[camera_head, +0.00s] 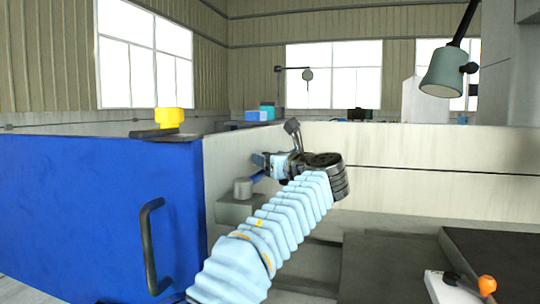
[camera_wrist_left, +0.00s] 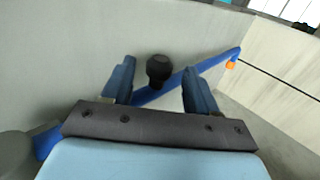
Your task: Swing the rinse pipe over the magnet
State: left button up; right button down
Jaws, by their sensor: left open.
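The rinse pipe is a blue bar with a black knob and an orange end. In the wrist view the pipe (camera_wrist_left: 215,62) runs behind my left gripper (camera_wrist_left: 160,76) from a grey round post at lower left. The black knob (camera_wrist_left: 159,69) shows between the two open fingers; I cannot tell whether they touch it. In the head view my left gripper (camera_head: 275,164) is at the tank's inner left corner, and a short piece of the pipe (camera_head: 257,178) shows by the grey post (camera_head: 242,188). I cannot pick out the magnet for sure. My right gripper is not in view.
A blue panel with a black handle (camera_head: 152,245) stands at left, a yellow block (camera_head: 169,117) on its top. Pale tank walls (camera_head: 420,150) enclose the back. A lamp (camera_head: 443,75) hangs at upper right. A white piece with an orange knob (camera_head: 487,285) is at lower right.

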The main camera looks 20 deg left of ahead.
pick_arm(q)
jog(key=shift+w+a, duration=0.3)
jog(key=shift+c, duration=0.2)
grip_shut()
